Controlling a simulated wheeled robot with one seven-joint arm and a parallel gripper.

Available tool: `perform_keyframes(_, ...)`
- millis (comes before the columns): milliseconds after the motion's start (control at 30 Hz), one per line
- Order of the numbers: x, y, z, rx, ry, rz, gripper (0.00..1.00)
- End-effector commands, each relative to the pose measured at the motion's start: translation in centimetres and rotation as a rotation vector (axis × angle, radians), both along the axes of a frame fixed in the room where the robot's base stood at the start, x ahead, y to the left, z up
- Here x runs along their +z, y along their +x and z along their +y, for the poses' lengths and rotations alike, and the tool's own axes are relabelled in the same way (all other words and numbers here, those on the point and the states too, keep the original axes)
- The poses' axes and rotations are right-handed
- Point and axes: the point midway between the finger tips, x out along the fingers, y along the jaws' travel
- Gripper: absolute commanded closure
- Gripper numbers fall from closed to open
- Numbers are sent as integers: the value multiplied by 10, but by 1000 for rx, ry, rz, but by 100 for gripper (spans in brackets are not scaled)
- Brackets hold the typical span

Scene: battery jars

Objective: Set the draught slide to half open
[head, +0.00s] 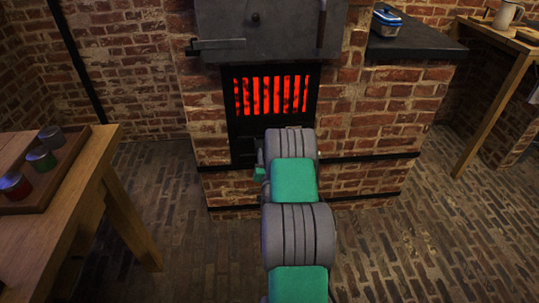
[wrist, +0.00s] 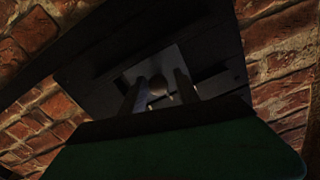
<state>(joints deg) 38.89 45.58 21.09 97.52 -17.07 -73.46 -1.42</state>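The draught slide shows in the wrist view as a lighter grey plate (wrist: 188,57) set in a dark iron frame (wrist: 100,75). A round knob (wrist: 157,86) stands out from the plate. My gripper (wrist: 159,78) has one finger on each side of the knob, with a small gap visible on both sides, so it looks open around the knob and not closed on it. In the head view my arm reaches to the iron front below the glowing grate (head: 271,94). There the arm hides the slide and my gripper.
The brick stove (head: 385,105) surrounds the iron front, with a dark hood-like door (head: 270,28) above. A wooden table with a tray (head: 78,146) of several jars stands at left. The brick floor is open on both sides.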

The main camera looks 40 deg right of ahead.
Motion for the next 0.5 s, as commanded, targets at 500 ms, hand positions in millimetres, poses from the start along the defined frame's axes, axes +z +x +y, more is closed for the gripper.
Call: perform_keyframes(500, -2, -9, 0, -5, 0, -1, 50)
